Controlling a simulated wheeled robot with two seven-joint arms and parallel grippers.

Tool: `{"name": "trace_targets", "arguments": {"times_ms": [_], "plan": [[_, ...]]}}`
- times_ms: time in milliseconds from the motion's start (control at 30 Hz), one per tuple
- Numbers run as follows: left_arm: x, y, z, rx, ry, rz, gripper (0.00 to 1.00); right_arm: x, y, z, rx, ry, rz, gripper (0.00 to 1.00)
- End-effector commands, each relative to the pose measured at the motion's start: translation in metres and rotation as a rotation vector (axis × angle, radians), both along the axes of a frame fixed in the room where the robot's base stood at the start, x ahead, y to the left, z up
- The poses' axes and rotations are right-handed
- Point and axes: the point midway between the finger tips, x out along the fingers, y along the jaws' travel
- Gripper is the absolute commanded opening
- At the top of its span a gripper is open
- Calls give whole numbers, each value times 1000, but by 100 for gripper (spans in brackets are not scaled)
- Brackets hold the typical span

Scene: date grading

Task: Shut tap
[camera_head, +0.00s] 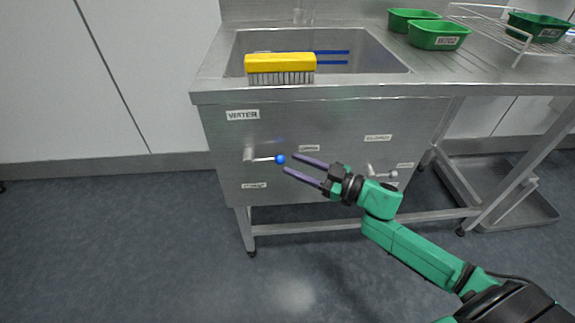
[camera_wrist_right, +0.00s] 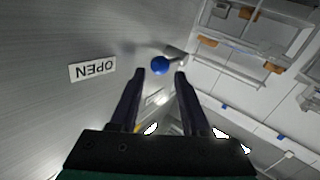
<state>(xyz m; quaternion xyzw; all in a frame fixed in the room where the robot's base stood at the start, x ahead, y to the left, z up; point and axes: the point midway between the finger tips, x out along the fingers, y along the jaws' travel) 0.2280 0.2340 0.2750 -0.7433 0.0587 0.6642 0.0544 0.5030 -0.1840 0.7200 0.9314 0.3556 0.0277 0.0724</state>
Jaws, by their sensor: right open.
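The tap lever (camera_head: 263,159) comes from a valve on the sink's steel front, below the WATER label (camera_head: 242,115). It lies about level and ends in a blue ball knob (camera_head: 280,159). The knob also shows in the right wrist view (camera_wrist_right: 161,65). An OPEN label (camera_head: 309,148) sits to the right of the knob; it reads upside down in the right wrist view (camera_wrist_right: 93,69). My right gripper (camera_head: 289,164) is open, its fingertips close to the knob, roughly one on each side. Contact cannot be told. My left gripper is out of view.
A second valve (camera_head: 380,173) with labels is further right on the panel. A yellow brush (camera_head: 280,64) lies across the front rim of the sink (camera_head: 400,73). Green tubs (camera_head: 438,36) and a wire rack (camera_head: 490,30) stand on the right drainer. The floor to the left is clear.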

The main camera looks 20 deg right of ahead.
Motion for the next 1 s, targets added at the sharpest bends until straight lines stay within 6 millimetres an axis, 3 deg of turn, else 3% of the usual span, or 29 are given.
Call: {"name": "trace_targets", "arguments": {"times_ms": [200,467,600,1000], "plan": [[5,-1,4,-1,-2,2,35,21,18,0,1,-1,-1,46],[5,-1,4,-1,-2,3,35,23,20,0,0,1,-1,46],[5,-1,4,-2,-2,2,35,22,20,0,1,1,-1,0],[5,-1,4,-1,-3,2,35,22,20,0,1,1,0,0]]}}
